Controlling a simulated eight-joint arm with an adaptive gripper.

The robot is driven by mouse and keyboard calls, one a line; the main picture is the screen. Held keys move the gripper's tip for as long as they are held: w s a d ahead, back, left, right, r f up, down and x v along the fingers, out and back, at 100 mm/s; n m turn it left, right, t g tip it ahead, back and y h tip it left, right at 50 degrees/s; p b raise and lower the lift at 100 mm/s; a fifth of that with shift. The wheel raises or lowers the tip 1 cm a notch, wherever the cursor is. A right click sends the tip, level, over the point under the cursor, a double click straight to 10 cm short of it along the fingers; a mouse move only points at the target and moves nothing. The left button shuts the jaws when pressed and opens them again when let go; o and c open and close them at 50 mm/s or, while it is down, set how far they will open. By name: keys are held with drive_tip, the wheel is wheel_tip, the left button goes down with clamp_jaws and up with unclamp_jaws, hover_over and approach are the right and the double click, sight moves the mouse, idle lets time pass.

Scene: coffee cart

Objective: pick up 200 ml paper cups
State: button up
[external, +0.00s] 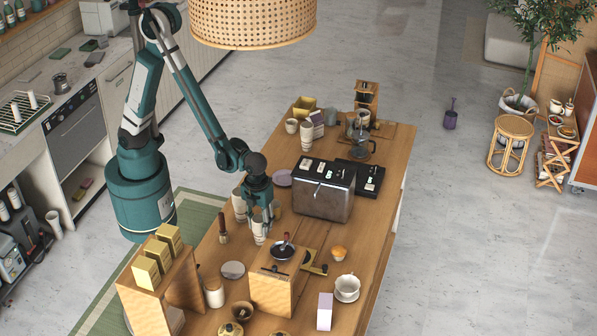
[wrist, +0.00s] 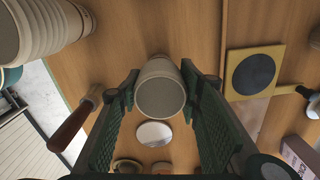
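A pale paper cup (wrist: 160,97) stands between the two fingers of my gripper (wrist: 160,88) in the wrist view. The fingers are spread, one on each side of it. They are very close to its sides, and I cannot tell whether they touch. In the external view my gripper (external: 260,207) points down over this pale cup stack (external: 258,232) on the wooden counter. Another tall stack of ridged cups (wrist: 45,28) shows at the upper left of the wrist view, and this stack also stands just left of my gripper in the external view (external: 239,206).
A wooden-handled tool (wrist: 72,125) stands left of my gripper. A silver toaster (external: 322,190) is to the right. A wooden box (external: 273,291) with a dark-topped tool is in front. A round disc (wrist: 154,134) lies nearby on the counter.

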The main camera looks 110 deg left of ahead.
drive_tip(key=c, duration=0.3)
drive_tip(key=shift+r, duration=0.15)
drive_tip(key=shift+r, duration=4.85)
